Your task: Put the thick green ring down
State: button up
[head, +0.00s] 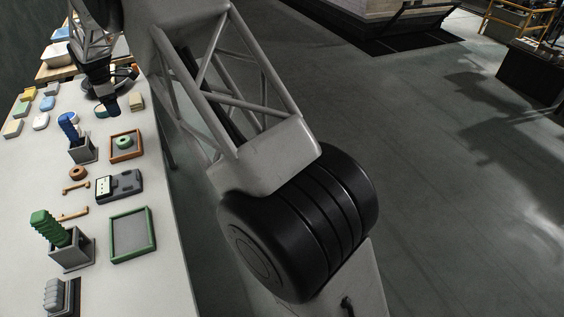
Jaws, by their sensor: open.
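A thick green ring (124,142) lies flat in a shallow tray with a brown-orange rim (138,152), near the middle of the table. My dark gripper (109,111) is above and beyond that tray, pointing down over the table, and is small in this view. It looks apart from the green ring, with nothing visible held. The fingertips are too small to show in detail.
On the pale table (20,220) stand a grey holder with blue pieces (69,124), one with a green ridged stack (48,226), a green-rimmed tray (132,258) and a dark grey device (126,184). Several small blocks lie at the far left. The left front is bare.

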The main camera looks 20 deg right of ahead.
jog(key=s+d+r+m+t, duration=0.1)
jog(key=s+d+r+m, duration=0.4)
jog(key=s+d+r, duration=0.6)
jog(key=s+d+r+m, duration=0.5)
jog(key=s+d+r, duration=0.3)
jog(key=s+d, duration=0.6)
jog(key=s+d+f+m, duration=0.1)
jog(key=s+d+m, duration=0.2)
jog(key=s, duration=0.9)
jog(key=s+d+f+m+t, duration=0.1)
jog(key=s+d+f+m, duration=0.1)
jog(key=s, duration=1)
jog(key=s+d+f+m, duration=0.2)
jog(key=s+d+m, duration=0.3)
jog(key=s, duration=0.8)
jog(key=shift+d+f, duration=0.25)
